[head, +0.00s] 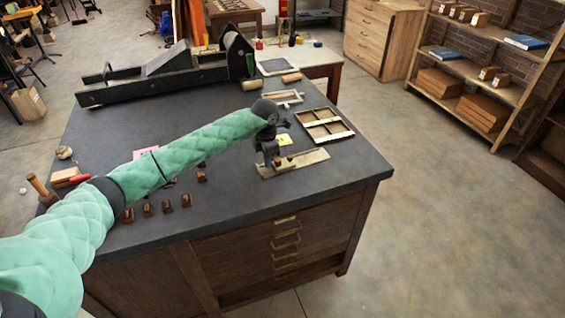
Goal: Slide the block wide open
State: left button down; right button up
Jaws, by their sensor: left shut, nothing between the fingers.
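My left arm comes in from the lower left, and its dark left gripper (270,163) points down over the near right part of the dark bench top. The gripper is shut and empty. A flat pale plate (310,158) lies under and beside the fingers. A small brown block-like piece (290,158) sits on the plate, just right of the fingertips. The gripper partly hides the plate's left part, and I cannot tell whether the fingers touch the piece. How far the block stands open is too small to tell. My right gripper is not in view.
A wooden divided tray (324,126) and a small frame (284,98) lie behind the plate. A long black press (165,72) stands along the bench's back. Several small brown blocks (167,207) lie near the front edge, by my arm. Bare bench top lies left of the plate.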

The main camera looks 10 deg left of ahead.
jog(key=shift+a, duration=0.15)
pick_arm(q)
jog(key=shift+s+a, duration=0.85)
jog(key=shift+a, duration=0.3)
jog(key=shift+s+a+b, duration=0.25)
jog(key=shift+s+a, duration=0.65)
jog(key=shift+a, duration=0.3)
jog(key=shift+s+a+b, duration=0.3)
jog(key=shift+s+a, duration=0.65)
jog(key=shift+a, duration=0.2)
jog(key=shift+s+a+b, duration=0.25)
jog(key=shift+s+a, duration=0.65)
jog(key=shift+a, duration=0.3)
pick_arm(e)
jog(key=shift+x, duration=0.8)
pick_arm(q)
jog(key=c, duration=2.2)
grip_release()
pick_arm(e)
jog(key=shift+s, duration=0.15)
pick_arm(q)
jog(key=c, duration=1.2)
grip_release()
jog(key=shift+c, duration=0.2)
jog(key=shift+r, duration=0.1)
notch_tip(320, 180, up, 7)
jog(key=p, duration=0.1)
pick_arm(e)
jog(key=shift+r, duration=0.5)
